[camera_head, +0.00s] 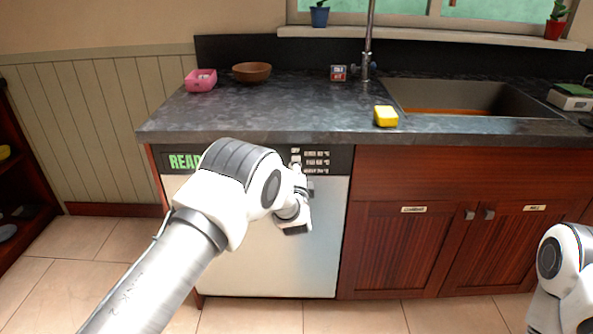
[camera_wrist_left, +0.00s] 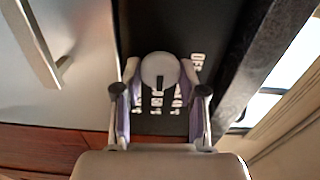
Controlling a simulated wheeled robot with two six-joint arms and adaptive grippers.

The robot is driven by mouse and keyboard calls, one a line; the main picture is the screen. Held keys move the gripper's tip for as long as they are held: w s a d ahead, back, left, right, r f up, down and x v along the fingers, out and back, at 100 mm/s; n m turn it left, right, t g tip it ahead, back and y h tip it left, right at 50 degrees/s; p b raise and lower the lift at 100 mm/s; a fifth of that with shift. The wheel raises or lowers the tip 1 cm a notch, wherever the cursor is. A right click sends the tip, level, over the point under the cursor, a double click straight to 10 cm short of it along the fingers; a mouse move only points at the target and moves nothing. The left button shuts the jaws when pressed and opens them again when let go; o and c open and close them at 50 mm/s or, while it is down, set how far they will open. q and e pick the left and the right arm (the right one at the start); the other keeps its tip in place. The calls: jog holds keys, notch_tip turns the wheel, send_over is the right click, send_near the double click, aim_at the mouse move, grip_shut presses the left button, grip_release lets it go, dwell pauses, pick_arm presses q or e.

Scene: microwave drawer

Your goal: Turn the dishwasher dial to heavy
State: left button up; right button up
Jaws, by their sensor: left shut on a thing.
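The dishwasher (camera_head: 270,255) has a white door under the counter and a black control panel (camera_head: 318,160) along its top. The display (camera_head: 182,161) at the panel's left shows green letters reading "READ", the rest covered by my left arm. The round pale dial (camera_wrist_left: 160,68) shows in the left wrist view, with a dark pointer mark toward the bottom of that picture. My left gripper (camera_wrist_left: 160,88) is shut on the dial, one finger on each side. White labels around it are partly covered and I cannot read them.
The dishwasher handle (camera_wrist_left: 37,45) runs close beside the panel in the left wrist view. The countertop (camera_head: 290,110) overhangs above and holds a yellow sponge (camera_head: 386,116), a pink container (camera_head: 201,80) and a brown bowl (camera_head: 252,72). Wooden cabinets (camera_head: 400,245) stand to the right.

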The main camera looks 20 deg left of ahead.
pick_arm(q)
jog(key=m, duration=0.4)
jog(key=shift+f+m, duration=0.15)
jog(key=shift+m, duration=0.15)
jog(key=m, duration=0.4)
jog(key=shift+m, duration=0.4)
jog(key=shift+f, duration=0.1)
jog(key=o, duration=1.1)
jog(key=v, duration=1.2)
